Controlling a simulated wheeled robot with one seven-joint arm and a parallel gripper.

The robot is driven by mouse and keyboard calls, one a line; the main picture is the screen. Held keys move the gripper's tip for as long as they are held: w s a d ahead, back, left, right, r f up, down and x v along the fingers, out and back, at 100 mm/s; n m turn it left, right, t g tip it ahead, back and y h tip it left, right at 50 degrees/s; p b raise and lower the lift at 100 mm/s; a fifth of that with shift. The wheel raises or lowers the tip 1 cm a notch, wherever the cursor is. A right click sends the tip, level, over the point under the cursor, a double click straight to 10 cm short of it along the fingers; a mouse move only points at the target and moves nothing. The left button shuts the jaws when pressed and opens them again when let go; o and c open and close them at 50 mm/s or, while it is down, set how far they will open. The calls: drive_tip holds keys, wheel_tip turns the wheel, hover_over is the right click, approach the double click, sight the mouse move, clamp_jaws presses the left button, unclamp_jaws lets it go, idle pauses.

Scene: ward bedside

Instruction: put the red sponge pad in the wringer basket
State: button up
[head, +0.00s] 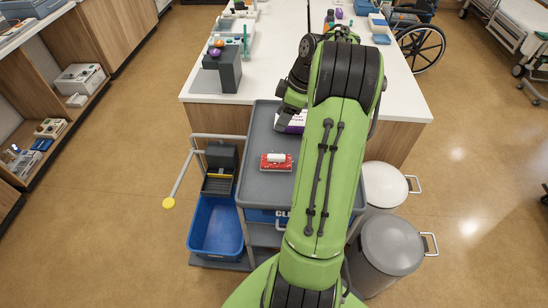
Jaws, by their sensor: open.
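A red pad (267,167) with a white piece on top lies flat on the grey cart top (252,185), near its left side. The wringer basket (217,184) is dark grey with a yellow bar and sits at the back of the blue mop bucket (214,226), left of the cart. My gripper (284,106) is at the end of the arm, over the far part of the cart top, beyond the pad and apart from it. It is open. Its fingers are small and partly hidden by my arm, and I see nothing held in it.
A purple and white box (292,122) stands on the cart near my gripper. A yellow-tipped handle (169,203) sticks out left of the wringer. A white counter (400,100) lies behind the cart. Two lidded bins (392,246) stand at right. Floor at left is clear.

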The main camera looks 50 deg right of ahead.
approach(277, 156)
drive_tip(key=shift+n, duration=0.5)
drive_tip(key=x, duration=0.8)
drive_tip(key=shift+d, duration=0.1)
drive_tip(key=shift+r+y, duration=0.1)
drive_tip(key=shift+y, duration=0.2)
clamp_jaws()
